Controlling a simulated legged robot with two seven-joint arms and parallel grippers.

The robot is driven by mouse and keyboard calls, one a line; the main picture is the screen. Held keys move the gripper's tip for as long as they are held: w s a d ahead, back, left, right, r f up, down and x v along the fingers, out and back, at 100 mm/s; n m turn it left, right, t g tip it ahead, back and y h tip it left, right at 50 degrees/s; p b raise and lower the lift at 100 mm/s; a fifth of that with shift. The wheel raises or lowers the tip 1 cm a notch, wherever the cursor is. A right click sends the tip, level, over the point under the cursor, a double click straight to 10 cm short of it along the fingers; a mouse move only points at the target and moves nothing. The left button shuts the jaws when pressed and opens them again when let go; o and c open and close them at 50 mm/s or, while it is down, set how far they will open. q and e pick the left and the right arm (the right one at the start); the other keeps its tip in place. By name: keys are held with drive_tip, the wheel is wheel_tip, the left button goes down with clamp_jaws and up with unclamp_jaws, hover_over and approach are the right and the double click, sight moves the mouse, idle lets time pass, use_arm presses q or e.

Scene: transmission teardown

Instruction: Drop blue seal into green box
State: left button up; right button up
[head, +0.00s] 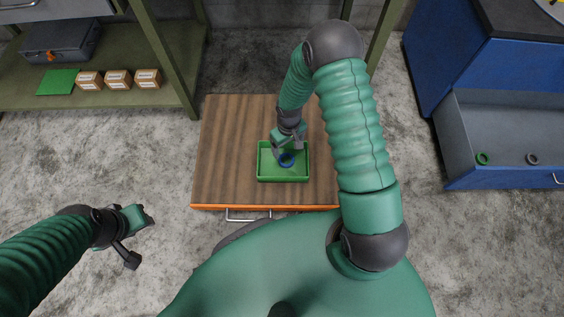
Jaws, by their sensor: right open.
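The green box (264,172) is a shallow tray on the wooden tabletop. The blue seal (287,160) is a small blue ring, seen within the outline of the box near its middle. My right gripper (287,152) points down over the box, right at the seal's upper edge, with its jaws open. I cannot tell whether the jaws still touch the seal, as the gripper covers part of it. My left gripper (146,217) is out to the left, above the bare floor and away from the table; its jaws are too small to judge.
The wooden table (228,150) is otherwise clear. A blue drawer (505,120) at right holds a green ring (483,158) and a dark ring (532,159). A shelf at upper left holds a grey toolbox (62,42), a green sheet (58,82) and small cartons (118,79).

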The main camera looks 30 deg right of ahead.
wheel_tip(320, 180, up, 17)
drive_tip(key=p, duration=0.8)
drive_tip(key=shift+p, duration=0.4)
drive_tip(key=shift+f, duration=0.1)
drive_tip(key=s+a+r+t, duration=0.1)
drive_tip(key=s+a+r, duration=0.35)
drive_tip(key=r, duration=0.25)
drive_tip(key=s+a+r+t, duration=0.25)
drive_tip(key=s+r, duration=0.25)
drive_tip(key=r, duration=0.3)
wheel_tip(320, 180, up, 31)
drive_tip(key=p, duration=3.1)
drive_tip(key=shift+w+a+g+p, duration=0.15)
drive_tip(key=shift+a+g+p, duration=0.2)
drive_tip(key=shift+g, duration=0.1)
